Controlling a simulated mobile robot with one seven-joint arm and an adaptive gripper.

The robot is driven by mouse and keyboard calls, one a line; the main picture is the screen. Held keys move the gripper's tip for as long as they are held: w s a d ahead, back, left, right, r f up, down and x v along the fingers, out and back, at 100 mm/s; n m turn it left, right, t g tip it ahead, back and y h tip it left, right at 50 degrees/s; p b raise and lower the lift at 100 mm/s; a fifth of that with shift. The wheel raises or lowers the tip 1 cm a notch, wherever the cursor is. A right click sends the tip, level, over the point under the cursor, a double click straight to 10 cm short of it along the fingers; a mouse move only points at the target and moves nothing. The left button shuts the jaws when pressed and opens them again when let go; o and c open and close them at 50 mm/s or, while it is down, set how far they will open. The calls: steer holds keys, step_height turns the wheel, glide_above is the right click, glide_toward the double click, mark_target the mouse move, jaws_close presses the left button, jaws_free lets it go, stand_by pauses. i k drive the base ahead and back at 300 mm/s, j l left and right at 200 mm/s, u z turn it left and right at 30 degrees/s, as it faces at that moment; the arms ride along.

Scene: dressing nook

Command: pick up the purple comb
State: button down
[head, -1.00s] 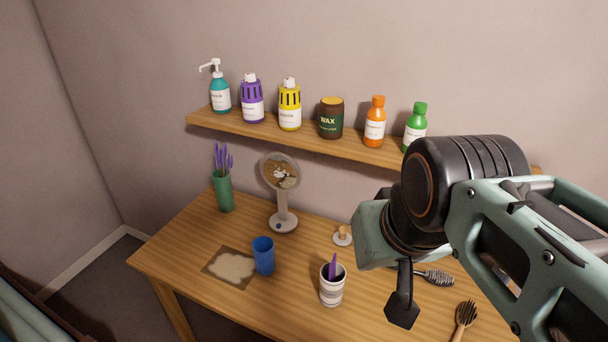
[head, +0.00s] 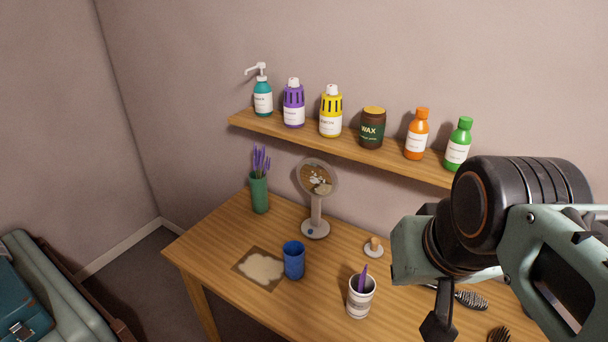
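The purple comb (head: 363,278) stands upright, slightly tilted, in a white and grey striped cup (head: 360,301) on the wooden table. Only its upper part shows above the rim; the rest is hidden inside. My gripper (head: 437,326) is at the lower right, in front of and above the table, to the right of the cup and apart from it in the picture. One dark finger shows hanging down; the other is hidden, so its opening cannot be judged.
A blue cup (head: 294,260), a round mirror (head: 317,205), a green vase (head: 259,194) and a small stand (head: 374,247) stand on the table (head: 215,245). Brushes (head: 470,299) lie at right. A shelf (head: 290,132) with several bottles runs above.

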mark_target(362, 280)
steer(key=j+z, duration=0.2)
steer(key=j, duration=0.4)
steer(key=i+j+z, duration=0.25)
steer(key=i+j, duration=0.2)
steer(key=k+l, duration=0.15)
steer(key=k, duration=0.2)
steer(key=i+j, duration=0.2)
steer(key=i, duration=0.15)
